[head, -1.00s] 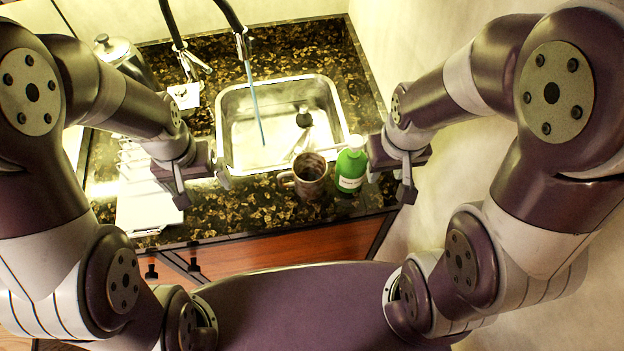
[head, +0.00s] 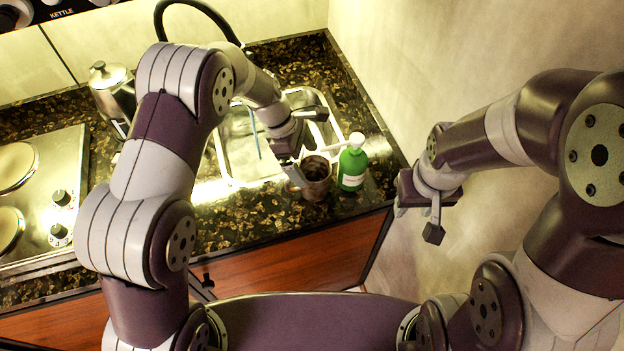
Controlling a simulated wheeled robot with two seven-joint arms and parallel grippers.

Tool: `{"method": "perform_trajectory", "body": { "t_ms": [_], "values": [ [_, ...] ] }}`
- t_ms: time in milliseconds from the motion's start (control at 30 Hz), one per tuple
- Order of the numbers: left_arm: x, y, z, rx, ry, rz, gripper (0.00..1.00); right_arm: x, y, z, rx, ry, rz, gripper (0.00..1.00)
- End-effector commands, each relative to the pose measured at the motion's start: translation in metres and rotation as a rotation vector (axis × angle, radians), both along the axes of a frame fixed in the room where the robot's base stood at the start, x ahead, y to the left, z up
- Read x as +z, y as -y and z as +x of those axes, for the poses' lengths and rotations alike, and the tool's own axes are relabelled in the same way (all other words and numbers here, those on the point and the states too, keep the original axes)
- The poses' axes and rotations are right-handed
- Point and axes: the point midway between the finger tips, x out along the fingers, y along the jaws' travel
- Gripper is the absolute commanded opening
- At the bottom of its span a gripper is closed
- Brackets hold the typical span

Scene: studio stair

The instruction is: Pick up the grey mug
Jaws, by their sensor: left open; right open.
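The grey mug (head: 316,181) stands upright on the dark speckled counter, in front of the sink and just left of a green bottle. My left gripper (head: 308,148) is open above and just behind the mug. One finger overlaps the mug's left side in the picture; I cannot tell whether it touches. The mug's handle is hidden behind that finger. My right gripper (head: 416,218) is open and empty, off to the right of the counter in front of the wall.
The green pump bottle (head: 352,168) stands close beside the mug on the right. The steel sink (head: 236,160) lies behind, with its tap hose (head: 190,5). A kettle (head: 112,95) and a hob (head: 30,200) are at left. The counter (head: 250,215) front-left of the mug is clear.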

Motion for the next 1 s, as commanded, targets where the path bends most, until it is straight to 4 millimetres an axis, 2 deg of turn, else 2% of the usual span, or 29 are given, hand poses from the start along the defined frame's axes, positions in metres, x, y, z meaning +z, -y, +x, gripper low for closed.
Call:
{"method": "perform_trajectory", "body": {
  "t_ms": [133,233,333,500,567,600,700,733,767,1000],
  "values": [
    [-0.021,0.01,-0.005,0.0,-0.006,0.001,1.0,0.017,0.0,0.0,0.0,0.0,0.0,0.43],
    [-0.038,0.016,-0.005,-0.002,-0.002,0.0,1.0,0.018,0.0,0.0,0.0,0.0,0.0,0.43],
    [-0.045,0.019,-0.005,-0.002,-0.001,0.001,1.0,0.018,0.0,0.0,0.0,0.0,0.0,0.43],
    [-0.046,0.019,-0.005,-0.001,0.0,0.001,1.0,0.017,0.0,0.0,0.0,0.0,0.0,0.43],
    [-0.046,0.018,-0.005,-0.001,0.0,0.001,0.84,0.017,0.0,0.0,0.0,0.0,0.0,0.43],
    [-0.046,0.018,-0.005,-0.001,0.0,0.001,0.71,0.017,0.0,0.0,0.0,0.0,0.0,0.43],
    [-0.046,0.018,-0.005,-0.001,0.0,0.001,0.41,0.017,0.0,0.0,0.0,0.0,0.0,0.43],
    [-0.045,0.018,-0.005,-0.002,0.001,0.001,0.41,0.017,0.0,0.0,0.0,0.0,0.0,0.43],
    [-0.045,0.018,-0.005,-0.002,0.001,0.001,0.34,0.017,0.0,0.0,0.0,0.0,0.0,0.43],
    [-0.043,0.019,-0.005,-0.001,0.002,0.0,0.34,0.016,0.0,0.0,0.0,0.0,0.0,0.43]
  ]
}}
